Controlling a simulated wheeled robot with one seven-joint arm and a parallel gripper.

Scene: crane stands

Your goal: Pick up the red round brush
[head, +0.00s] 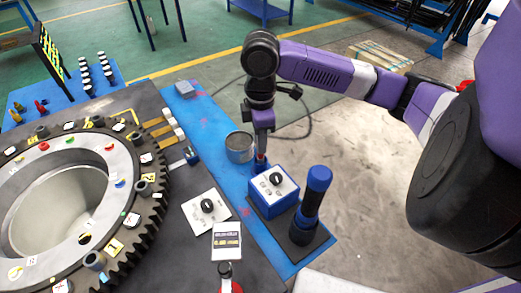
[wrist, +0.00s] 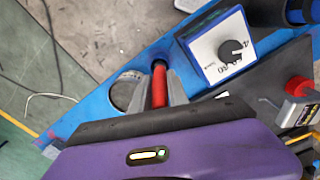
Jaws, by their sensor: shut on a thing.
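The red round brush (wrist: 159,88) shows in the wrist view as a red rod with a dark end, held between the two grey fingers of my gripper (wrist: 160,82). My gripper is shut on it. In the head view my gripper (head: 261,158) points down over the blue strip, between a grey metal can and a blue dial box. Only a small red part of the brush shows there; the rest is hidden by the fingers and the box. I cannot tell whether its lower end touches the surface.
The metal can (head: 240,148) stands just left of my gripper. The blue dial box (head: 268,201) and a blue-and-black upright cylinder (head: 310,205) stand in front and to the right. A large toothed ring (head: 150,205) fills the left. Bare floor lies right of the blue strip (head: 205,108).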

